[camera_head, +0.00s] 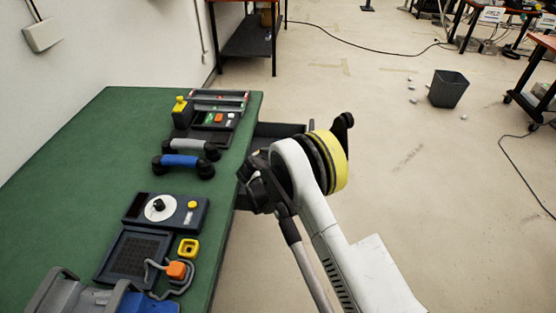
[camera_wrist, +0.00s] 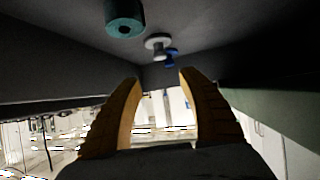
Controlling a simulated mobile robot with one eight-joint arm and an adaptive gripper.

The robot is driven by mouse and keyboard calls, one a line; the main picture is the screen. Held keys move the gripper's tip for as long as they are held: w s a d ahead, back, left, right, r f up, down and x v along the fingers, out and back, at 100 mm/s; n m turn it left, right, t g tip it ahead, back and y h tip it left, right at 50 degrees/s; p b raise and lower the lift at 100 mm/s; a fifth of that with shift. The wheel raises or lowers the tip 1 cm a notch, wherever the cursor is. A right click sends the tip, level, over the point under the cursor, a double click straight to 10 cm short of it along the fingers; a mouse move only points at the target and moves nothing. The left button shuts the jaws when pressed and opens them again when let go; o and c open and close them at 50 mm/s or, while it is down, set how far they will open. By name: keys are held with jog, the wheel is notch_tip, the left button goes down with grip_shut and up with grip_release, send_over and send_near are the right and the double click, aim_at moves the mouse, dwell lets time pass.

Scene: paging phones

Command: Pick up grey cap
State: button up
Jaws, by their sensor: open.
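A grey cap (camera_wrist: 157,42), round and pale with a stem, shows at the upper middle of the wrist view against a dark surface. A blue piece (camera_wrist: 171,58) is close beside it, partly overlapping it in the picture. My gripper (camera_wrist: 160,78) is open and empty, its two tan fingers spread below the grey cap in the picture and apart from it. In the head view my dark wrist is beside the table's right edge. The fingers cannot be made out there, and the grey cap is not visible.
A teal cylinder (camera_wrist: 125,18) is left of the cap. Dark walls (camera_wrist: 60,65) flank the fingers, like a drawer's. The green table (camera_head: 95,150) holds a blue-handled tool (camera_head: 184,161), a dial box (camera_head: 165,209) and other devices. Floor at right is mostly clear, with a bin (camera_head: 448,89).

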jog(key=shift+w+a+f, duration=0.1)
jog(key=shift+a+f, duration=0.05)
jog(key=shift+f, duration=0.45)
jog(key=shift+w+a+f, duration=0.1)
jog(key=shift+f, duration=0.5)
jog(key=b+x, duration=0.4)
jog(key=x, duration=0.2)
jog(key=shift+s+f, duration=0.1)
jog(key=shift+f, duration=0.05)
jog(key=shift+w+d, duration=0.1)
jog(key=shift+w, duration=0.35)
grip_shut()
